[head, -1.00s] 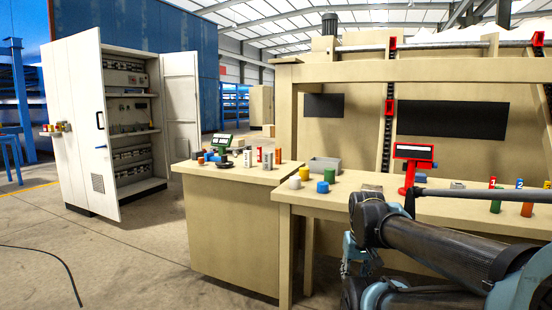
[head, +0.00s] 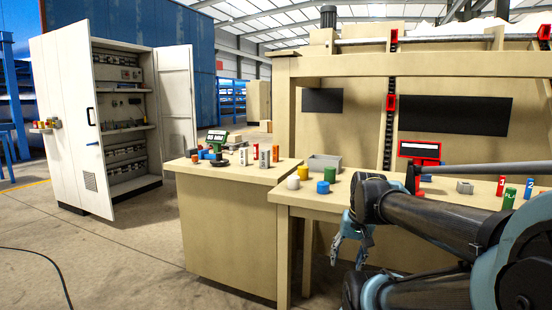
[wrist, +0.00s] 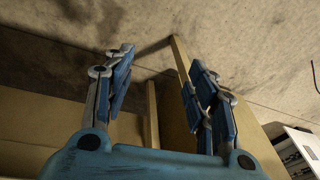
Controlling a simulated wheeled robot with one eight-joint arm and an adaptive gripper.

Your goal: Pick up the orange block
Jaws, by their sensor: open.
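An orange upright piece (head: 276,153) stands on the left counter in the head view, beside a grey-white cylinder. It is small, and I cannot tell whether it is a block or a cylinder. My gripper (head: 348,258) hangs in front of the right table's front edge, well apart from the orange piece and lower than it. In the wrist view my gripper (wrist: 160,65) has its two fingers spread, with nothing between them. That view shows floor and wooden panels, and no orange piece.
The left counter (head: 225,169) holds several small parts and a green-framed display (head: 216,138). The right table (head: 290,195) carries a grey bin (head: 325,163), coloured cylinders and a red display (head: 419,150). An open white cabinet (head: 70,130) stands left.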

